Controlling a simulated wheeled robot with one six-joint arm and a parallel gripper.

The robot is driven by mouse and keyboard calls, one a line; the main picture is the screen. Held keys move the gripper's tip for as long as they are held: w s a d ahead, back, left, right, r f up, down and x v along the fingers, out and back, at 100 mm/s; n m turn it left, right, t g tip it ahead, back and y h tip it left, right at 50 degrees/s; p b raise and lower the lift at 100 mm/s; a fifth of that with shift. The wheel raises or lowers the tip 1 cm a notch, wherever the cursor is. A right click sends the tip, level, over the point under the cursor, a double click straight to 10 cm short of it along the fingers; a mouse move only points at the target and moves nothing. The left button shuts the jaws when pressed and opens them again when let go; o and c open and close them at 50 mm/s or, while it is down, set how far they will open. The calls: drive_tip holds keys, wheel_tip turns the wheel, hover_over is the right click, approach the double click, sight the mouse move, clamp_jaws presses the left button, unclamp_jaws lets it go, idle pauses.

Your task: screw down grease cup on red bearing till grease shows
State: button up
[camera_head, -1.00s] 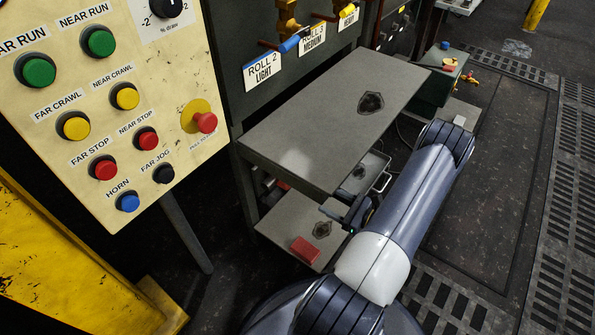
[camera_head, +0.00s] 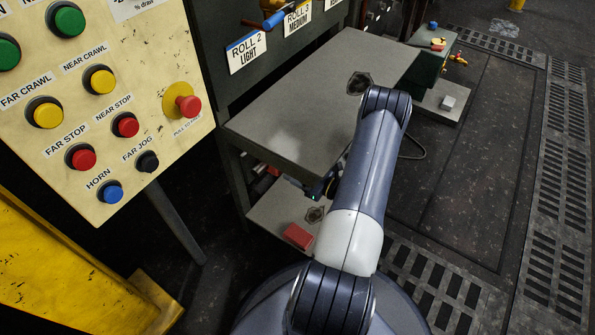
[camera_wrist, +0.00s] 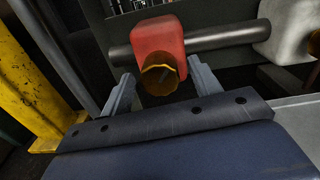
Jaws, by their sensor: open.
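The red bearing (camera_wrist: 157,38) is a rounded red block on a dark horizontal shaft (camera_wrist: 222,36) in the wrist view. A round brass grease cup (camera_wrist: 160,76) projects from its lower front, its open-looking end towards my camera. No grease can be made out on the bearing. My gripper (camera_wrist: 161,68) is open, with one grey finger on each side of the cup in the picture and visible gaps to both. I cannot tell whether the fingertips reach as far as the cup. In the head view my gripper is mostly hidden beneath the bench top.
A pale block (camera_wrist: 288,30) sits on the shaft to the right. A yellow post (camera_wrist: 28,80) stands left. The grey bench top (camera_head: 310,95) overhangs a lower shelf with a red block (camera_head: 298,236). The button panel (camera_head: 165,60) is on the left.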

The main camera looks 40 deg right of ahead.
drive_tip(key=shift+w, duration=0.15)
drive_tip(key=c, duration=1)
drive_tip(key=shift+m, duration=0.3)
drive_tip(key=m, duration=0.3)
drive_tip(key=shift+m, duration=2.1)
